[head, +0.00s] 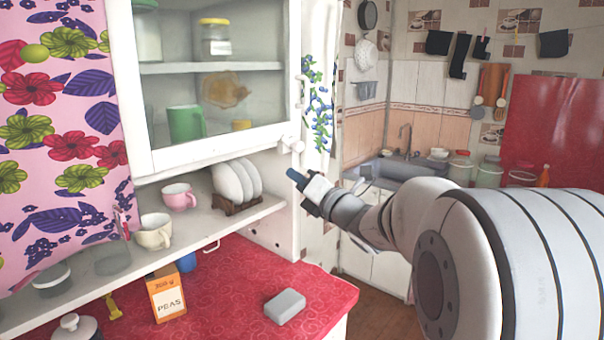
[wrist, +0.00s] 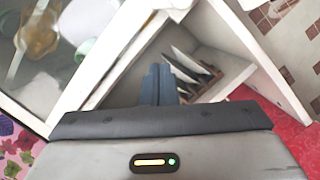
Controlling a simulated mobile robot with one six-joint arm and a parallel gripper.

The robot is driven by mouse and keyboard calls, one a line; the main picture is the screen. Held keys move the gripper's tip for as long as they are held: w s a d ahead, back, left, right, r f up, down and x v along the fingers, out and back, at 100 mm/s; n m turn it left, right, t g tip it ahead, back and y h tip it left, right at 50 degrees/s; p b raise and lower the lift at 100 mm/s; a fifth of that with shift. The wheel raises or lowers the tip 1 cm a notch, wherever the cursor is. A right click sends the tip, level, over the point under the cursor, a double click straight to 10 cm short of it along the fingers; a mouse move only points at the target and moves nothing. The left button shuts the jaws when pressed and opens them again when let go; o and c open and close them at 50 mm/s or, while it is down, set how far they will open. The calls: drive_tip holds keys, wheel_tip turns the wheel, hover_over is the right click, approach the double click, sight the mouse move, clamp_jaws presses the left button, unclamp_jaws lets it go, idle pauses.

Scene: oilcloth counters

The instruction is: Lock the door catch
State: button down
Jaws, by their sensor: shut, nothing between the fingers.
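A white cabinet door (head: 222,148) with a glass pane stands at the upper left and looks closed or nearly so. A small white catch (head: 292,145) sits at its lower right corner, by the cabinet's side post. I cannot tell how it is turned. My gripper (head: 292,174) is just below the catch, apart from it, with dark blue fingertips shut and empty. In the wrist view the shut fingers (wrist: 159,84) point toward the cabinet's open lower shelf. A white piece (wrist: 172,4) at that view's top edge may be the catch.
White plates (head: 238,182) in a rack, a pink cup (head: 178,197) and a cream cup (head: 153,232) stand on the lower shelf. A PEAS box (head: 167,296) and a grey block (head: 285,306) are on the red counter (head: 235,280). A white handle (head: 301,91) is above the catch.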

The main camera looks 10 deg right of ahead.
sight(293, 143)
drive_tip(key=w+r+p, duration=0.1)
drive_tip(key=w, duration=0.1)
drive_tip(key=w+r+p, duration=0.1)
drive_tip(key=w, duration=0.1)
drive_tip(key=w+a+r+p, duration=0.1)
drive_tip(key=w, duration=0.2)
drive_tip(key=shift+a+r, duration=0.1)
drive_tip(key=shift+r, duration=0.2)
drive_tip(key=shift+w+r, duration=0.15)
drive_tip(key=shift+r, duration=0.05)
drive_tip(key=shift+w+d, duration=0.15)
drive_tip(key=shift+d, duration=0.05)
drive_tip(key=shift+d+r, duration=0.1)
drive_tip(key=shift+d, duration=0.1)
